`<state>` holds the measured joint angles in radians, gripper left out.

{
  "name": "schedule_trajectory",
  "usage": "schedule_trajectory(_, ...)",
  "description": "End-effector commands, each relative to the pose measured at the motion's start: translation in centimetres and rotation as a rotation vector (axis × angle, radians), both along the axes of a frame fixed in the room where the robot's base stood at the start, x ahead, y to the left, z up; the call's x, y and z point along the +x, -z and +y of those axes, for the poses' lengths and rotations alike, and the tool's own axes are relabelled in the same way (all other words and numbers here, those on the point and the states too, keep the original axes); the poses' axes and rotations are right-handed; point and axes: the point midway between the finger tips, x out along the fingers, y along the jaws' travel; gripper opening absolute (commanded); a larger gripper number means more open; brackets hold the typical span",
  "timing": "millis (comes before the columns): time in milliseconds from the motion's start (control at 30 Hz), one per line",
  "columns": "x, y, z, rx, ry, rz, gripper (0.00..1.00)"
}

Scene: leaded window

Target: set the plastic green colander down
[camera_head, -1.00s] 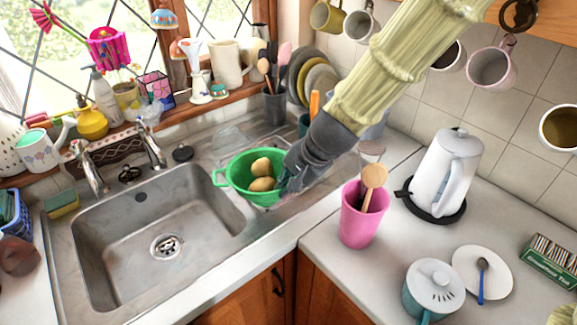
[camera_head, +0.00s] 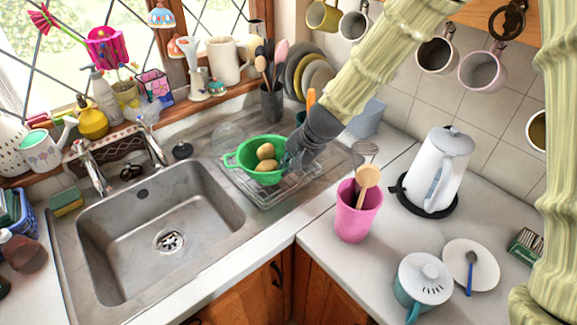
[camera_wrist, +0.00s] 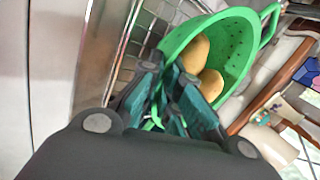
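The green plastic colander (camera_head: 246,157) is over the wire dish rack (camera_head: 282,188) right of the sink basin. It holds potatoes (camera_head: 265,152) and shows tilted in the wrist view (camera_wrist: 226,30). My gripper (camera_head: 288,162) is at the colander's right side. In the wrist view its fingers (camera_wrist: 172,95) lie on both sides of the colander's near rim and appear shut on it. The exact contact is partly hidden by the fingers. Whether the colander's base touches the rack cannot be told.
The sink basin (camera_head: 160,225) is empty to the left. A pink utensil pot (camera_head: 357,215), a white kettle (camera_head: 436,170) and a teal lidded pot (camera_head: 422,285) stand on the right counter. A utensil holder (camera_head: 271,103) and plates (camera_head: 312,72) stand behind the rack.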

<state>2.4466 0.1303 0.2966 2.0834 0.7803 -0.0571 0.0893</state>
Motion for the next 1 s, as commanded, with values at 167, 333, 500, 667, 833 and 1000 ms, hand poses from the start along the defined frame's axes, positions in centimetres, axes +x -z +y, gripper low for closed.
schedule_trajectory(167,0.01,0.85,0.07,0.001,0.000,-0.001,0.00)
schedule_trajectory(333,0.00,1.06,0.05,0.000,0.000,-0.001,0.00)
schedule_trajectory(500,-0.05,1.13,0.04,0.000,0.000,0.000,0.17)
schedule_trajectory(667,-0.04,1.10,0.04,0.000,0.000,0.000,0.27)
schedule_trajectory(833,-0.03,1.07,0.04,0.000,0.000,0.000,0.27)
schedule_trajectory(1000,-0.14,0.67,-0.11,0.000,0.000,-0.002,0.27)
